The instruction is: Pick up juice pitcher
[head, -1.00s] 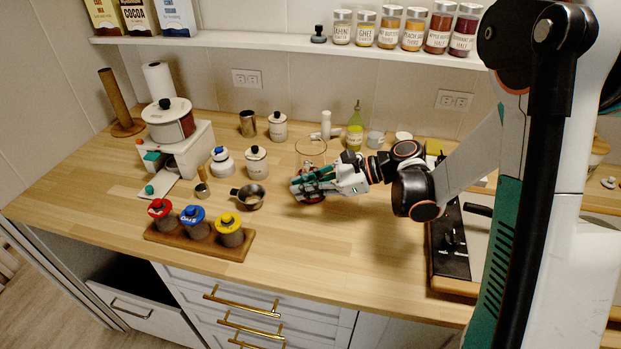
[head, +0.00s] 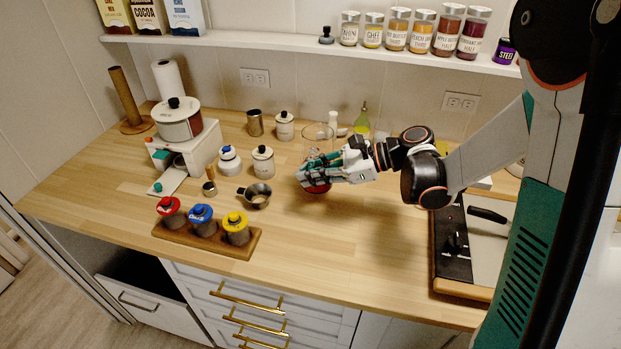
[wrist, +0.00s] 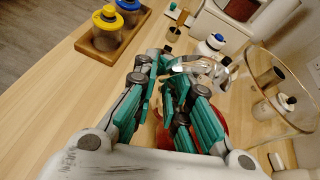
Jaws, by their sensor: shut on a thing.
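The juice pitcher (head: 317,188) is clear glass with red juice at the bottom. In the head view it is at the middle of the counter, partly hidden behind my gripper (head: 306,174). In the wrist view its wide round rim is at the right, and red juice (wrist: 217,124) shows behind the fingers. My gripper (wrist: 172,62) is shut on the pitcher at its clear handle side, with the handle mostly hidden by the fingers. The pitcher looks slightly raised above the counter and roughly upright.
A steel cup (head: 257,194) and white canister (head: 263,162) stand left of the pitcher. A wooden rack (head: 206,238) holds jars with red, blue and yellow lids. A green bottle (head: 362,119) stands behind. The front middle counter (head: 340,250) is clear. A cooktop (head: 452,245) is at right.

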